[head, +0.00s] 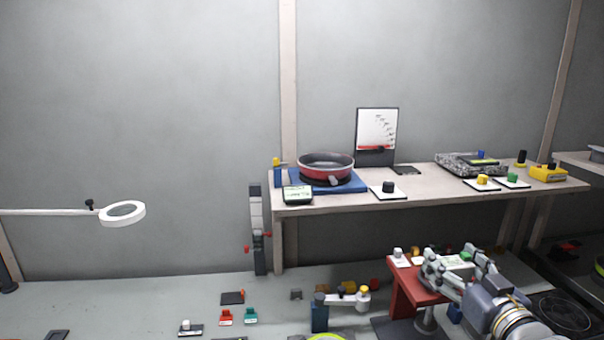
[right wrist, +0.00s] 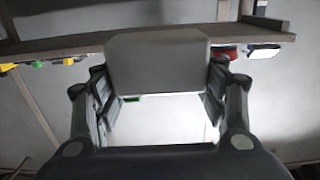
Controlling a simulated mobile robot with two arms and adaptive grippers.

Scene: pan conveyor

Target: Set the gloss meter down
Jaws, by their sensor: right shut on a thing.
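My right gripper (head: 455,268) is at the lower right of the head view, above the bench beside a red stand. In the right wrist view, its fingers (right wrist: 158,90) are closed on both sides of a plain grey box, which I take to be the gloss meter (right wrist: 158,62). In the head view the meter is mostly hidden by the fingers; a pale top with a green patch (head: 460,259) shows between them. I cannot tell whether it touches anything below. My left gripper is out of view.
The raised shelf (head: 437,201) carries a red pan (head: 325,166) on a blue plate, a dark-framed display (head: 297,194), a granite block (head: 470,164) and a yellow device (head: 547,174). The red stand (head: 401,296) is close to my right gripper. A ring lamp (head: 122,214) extends from the left.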

